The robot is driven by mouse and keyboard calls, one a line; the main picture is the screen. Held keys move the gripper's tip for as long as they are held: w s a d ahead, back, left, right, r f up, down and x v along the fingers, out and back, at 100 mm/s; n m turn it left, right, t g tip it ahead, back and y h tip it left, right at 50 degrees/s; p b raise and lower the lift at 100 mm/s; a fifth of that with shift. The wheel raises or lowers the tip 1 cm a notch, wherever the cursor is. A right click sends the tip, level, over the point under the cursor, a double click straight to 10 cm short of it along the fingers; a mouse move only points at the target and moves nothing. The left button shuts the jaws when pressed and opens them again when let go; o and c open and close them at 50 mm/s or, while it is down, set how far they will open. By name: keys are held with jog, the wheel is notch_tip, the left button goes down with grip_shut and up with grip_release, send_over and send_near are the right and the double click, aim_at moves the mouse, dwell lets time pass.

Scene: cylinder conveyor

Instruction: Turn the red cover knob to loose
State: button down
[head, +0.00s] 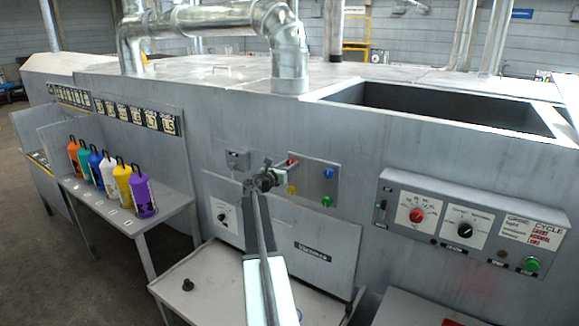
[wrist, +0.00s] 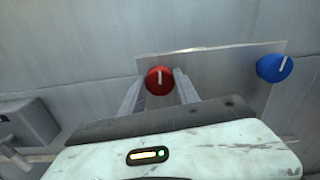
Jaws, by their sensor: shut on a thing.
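The red cover knob (wrist: 160,79) is round with a white mark that stands about upright in the wrist view. It sits at the left part of a small metal plate (wrist: 228,68). My gripper (wrist: 159,88) is shut on the knob, one finger on each side. In the head view a bit of the red knob (head: 292,158) shows behind my gripper (head: 268,178), at the plate's upper left corner. Labels beside the knob cannot be read.
A blue knob (wrist: 274,68) is right of the red one on the plate. Yellow (head: 292,190) and green (head: 327,201) buttons sit lower. A grey box (head: 237,160) juts out left of the plate. A control panel (head: 470,225) is at right; coloured bottles (head: 120,187) stand on a bench at left.

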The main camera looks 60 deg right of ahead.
jog(key=c, duration=0.9)
grip_release()
jog(key=shift+a, duration=0.1)
jog(key=a, duration=0.7)
jog(key=shift+a, duration=0.35)
jog(key=shift+w, duration=0.1)
